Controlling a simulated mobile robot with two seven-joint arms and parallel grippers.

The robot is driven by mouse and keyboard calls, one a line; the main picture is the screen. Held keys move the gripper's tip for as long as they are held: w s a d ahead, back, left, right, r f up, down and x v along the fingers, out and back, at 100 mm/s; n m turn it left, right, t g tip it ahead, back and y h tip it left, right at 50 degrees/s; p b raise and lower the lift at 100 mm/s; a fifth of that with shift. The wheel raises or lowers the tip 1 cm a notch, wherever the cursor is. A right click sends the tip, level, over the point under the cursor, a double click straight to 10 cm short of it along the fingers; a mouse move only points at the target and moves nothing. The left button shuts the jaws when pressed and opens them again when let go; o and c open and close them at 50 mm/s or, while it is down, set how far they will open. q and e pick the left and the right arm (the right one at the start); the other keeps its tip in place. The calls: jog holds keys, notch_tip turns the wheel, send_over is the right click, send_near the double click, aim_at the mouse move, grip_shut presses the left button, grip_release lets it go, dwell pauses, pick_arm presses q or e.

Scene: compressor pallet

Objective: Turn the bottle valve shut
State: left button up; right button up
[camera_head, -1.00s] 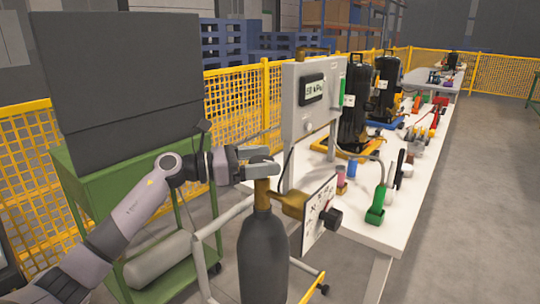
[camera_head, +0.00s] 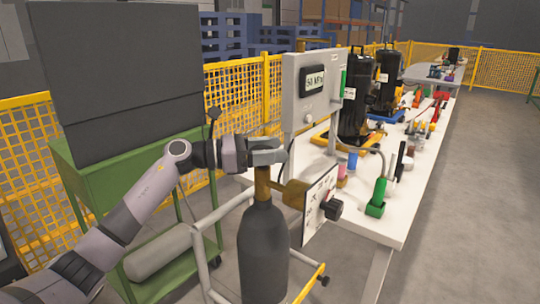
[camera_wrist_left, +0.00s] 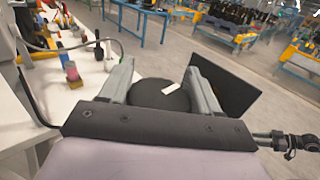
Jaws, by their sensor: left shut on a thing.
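A dark grey gas bottle (camera_head: 263,252) stands upright in a wheeled frame, with a brass valve neck (camera_head: 262,184) on top. A brass side fitting (camera_head: 297,194) joins it to a pale panel with a black knob (camera_head: 333,208). My left gripper (camera_head: 268,151) is at the top of the valve, shut on the handwheel. In the left wrist view, a round dark handwheel (camera_wrist_left: 150,94) with a white mark sits between the fingers. In the head view the gripper hides the handwheel. My right gripper is in neither view.
A green cart (camera_head: 95,172) with a dark panel stands at left. Yellow fencing (camera_head: 235,105) runs behind. Clear floor lies at right.

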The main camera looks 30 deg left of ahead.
pick_arm(q)
jog(key=shift+f+m+g+h+b, duration=0.15)
jog(key=shift+m+g+h+b, duration=0.15)
jog(key=shift+m+b, duration=0.15)
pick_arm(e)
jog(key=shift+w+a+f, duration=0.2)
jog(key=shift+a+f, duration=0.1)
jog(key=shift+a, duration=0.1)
pick_arm(q)
jog(key=o, duration=1)
jog(key=shift+c, duration=0.2)
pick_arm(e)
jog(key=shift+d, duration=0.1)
pick_arm(q)
jog(key=shift+s, duration=0.1)
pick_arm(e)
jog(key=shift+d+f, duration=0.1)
pick_arm(q)
jog(key=b+v, duration=0.2)
jog(key=v, duration=0.5)
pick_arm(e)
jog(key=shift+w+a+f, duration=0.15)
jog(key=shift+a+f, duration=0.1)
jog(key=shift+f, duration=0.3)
